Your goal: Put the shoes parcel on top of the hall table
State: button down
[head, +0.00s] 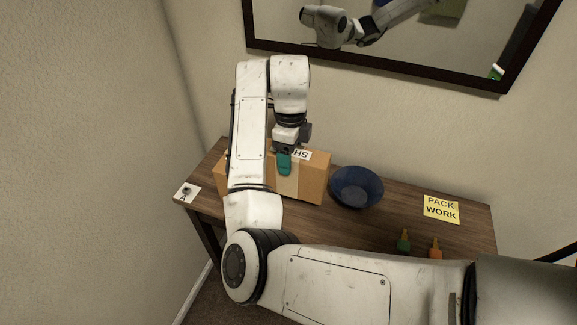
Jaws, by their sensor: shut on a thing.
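The parcel (312,180) is a brown cardboard box with a pale tape strip. It is at the left part of the wooden hall table (460,213), against the back wall. A white label on it shows the letters "HS"; the rest is hidden by my gripper. My gripper (285,163) points down at the parcel's top edge, with a teal finger in front of its near face. It is shut on the parcel. My arm covers part of the box's left side. I cannot tell whether the box's underside touches the table top.
A blue bowl (356,187) stands right of the parcel. A yellow "PACK WORK" note (441,209) lies at the right. A green bottle (403,241) and an orange bottle (435,248) stand near the front edge. A white card (186,193) is at the left corner. A framed mirror (400,68) hangs above.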

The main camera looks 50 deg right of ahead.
jog(key=shift+w+f, duration=0.2)
jog(key=shift+f, duration=0.75)
jog(key=shift+w+f, duration=0.15)
jog(key=shift+f, duration=0.9)
jog(key=shift+c, duration=0.8)
grip_release()
notch_tip(320, 180, up, 12)
jog(key=shift+r+p, duration=0.15)
jog(key=shift+p, duration=0.65)
